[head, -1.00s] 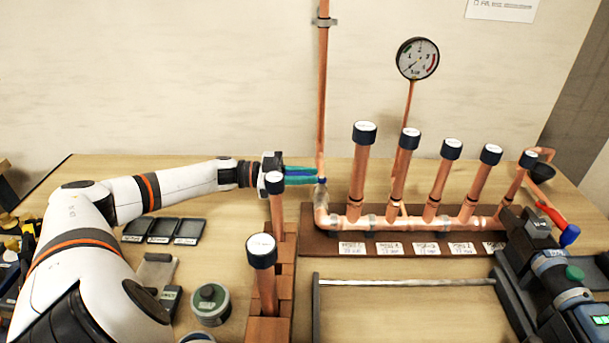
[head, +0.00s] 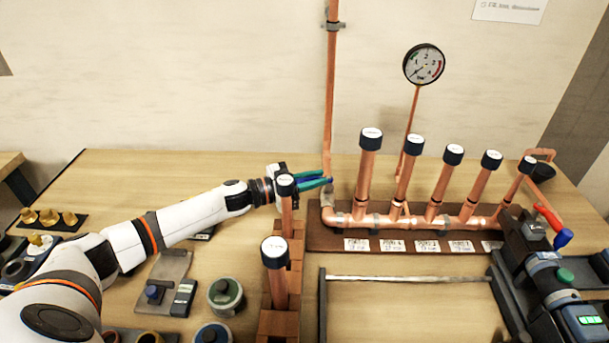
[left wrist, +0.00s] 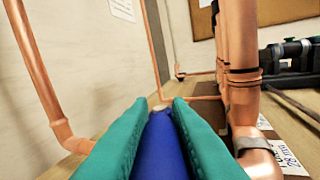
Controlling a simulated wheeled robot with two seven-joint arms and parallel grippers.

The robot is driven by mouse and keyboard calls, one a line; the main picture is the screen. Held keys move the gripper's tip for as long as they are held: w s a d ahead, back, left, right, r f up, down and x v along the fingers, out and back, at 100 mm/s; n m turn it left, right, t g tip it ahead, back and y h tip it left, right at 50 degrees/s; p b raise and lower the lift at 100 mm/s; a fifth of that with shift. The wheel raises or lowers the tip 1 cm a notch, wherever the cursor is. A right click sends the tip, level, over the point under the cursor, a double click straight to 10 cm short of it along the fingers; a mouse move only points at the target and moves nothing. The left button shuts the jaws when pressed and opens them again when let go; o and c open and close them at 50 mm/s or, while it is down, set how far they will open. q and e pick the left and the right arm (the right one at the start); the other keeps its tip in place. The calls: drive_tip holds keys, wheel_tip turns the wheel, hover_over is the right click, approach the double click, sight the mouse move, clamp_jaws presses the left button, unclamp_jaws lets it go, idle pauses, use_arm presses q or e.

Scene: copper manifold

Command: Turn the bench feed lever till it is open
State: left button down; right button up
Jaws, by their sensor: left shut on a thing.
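My left gripper (head: 318,183) reaches in from the left, behind the near capped copper posts. Its green fingers are shut on a blue lever handle (left wrist: 165,145), which lies lengthwise between them in the left wrist view. The lever's far end (head: 330,181) shows just past the fingertips, beside the foot of the vertical copper feed pipe (head: 330,100) and above the left end of the manifold (head: 400,222). Most of the handle is hidden by the fingers, and the valve body is hard to make out. My right gripper is out of view.
Capped copper risers (head: 366,170) stand on the manifold, with a gauge (head: 424,64) behind. Two capped posts (head: 280,285) on a brick-coloured stand rise close to my left wrist. At the right are a red lever with a blue end (head: 548,216) and a bench machine (head: 565,290).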

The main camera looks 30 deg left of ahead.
use_arm(q)
drive_tip(key=shift+f, duration=0.1)
drive_tip(key=c, duration=1.3)
unclamp_jaws()
drive_tip(key=shift+c, duration=0.2)
drive_tip(key=b+v, duration=0.3)
drive_tip(key=v, duration=0.9)
